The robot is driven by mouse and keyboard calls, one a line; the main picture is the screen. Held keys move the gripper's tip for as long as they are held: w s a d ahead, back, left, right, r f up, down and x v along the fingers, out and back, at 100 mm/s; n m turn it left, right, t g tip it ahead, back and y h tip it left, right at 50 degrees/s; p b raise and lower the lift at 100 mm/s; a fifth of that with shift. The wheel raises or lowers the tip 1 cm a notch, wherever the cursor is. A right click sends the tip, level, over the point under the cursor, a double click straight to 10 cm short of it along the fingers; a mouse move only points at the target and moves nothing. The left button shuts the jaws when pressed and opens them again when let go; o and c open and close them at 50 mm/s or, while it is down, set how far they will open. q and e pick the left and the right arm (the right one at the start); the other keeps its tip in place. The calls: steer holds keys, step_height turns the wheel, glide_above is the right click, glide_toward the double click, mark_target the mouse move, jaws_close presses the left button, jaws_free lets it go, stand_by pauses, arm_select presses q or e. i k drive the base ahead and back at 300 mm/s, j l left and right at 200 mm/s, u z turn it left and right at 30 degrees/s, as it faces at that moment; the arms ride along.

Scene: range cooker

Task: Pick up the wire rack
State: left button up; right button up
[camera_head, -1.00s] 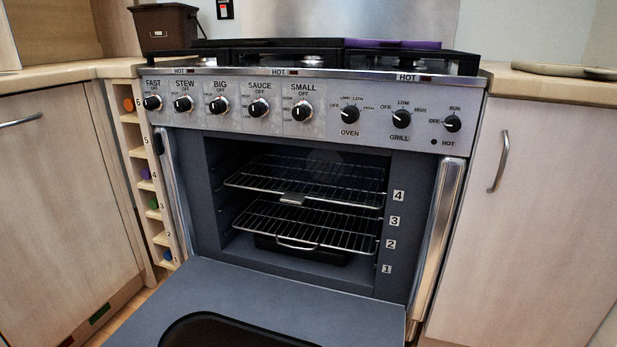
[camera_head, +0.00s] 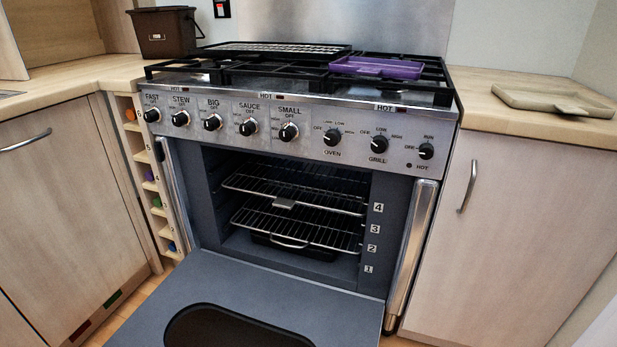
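Several wire racks show. One wire rack (camera_head: 280,47) lies flat on top of the hob at the back left. An upper wire rack (camera_head: 310,191) sits inside the open oven, near the label 4, with a small metal piece at its front edge. A lower wire rack (camera_head: 312,228) sits below it, with a curved handle at its front and a dark tray (camera_head: 320,254) beneath. The deeper parts of the oven are dark. Neither of my grippers is in view.
The oven door (camera_head: 190,285) is folded down in front of the oven. A purple tray (camera_head: 376,67) lies on the hob's right side. A brown bin (camera_head: 163,35) stands on the left counter, and a beige board (camera_head: 553,101) lies on the right counter.

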mark_target(283, 202)
steer(key=i+l, duration=0.2)
steer(key=l, duration=0.15)
steer(key=i+l, duration=0.15)
steer(key=l, duration=0.15)
steer(key=i+l+u, duration=0.1)
steer(key=l, duration=0.25)
steer(key=i, duration=0.1)
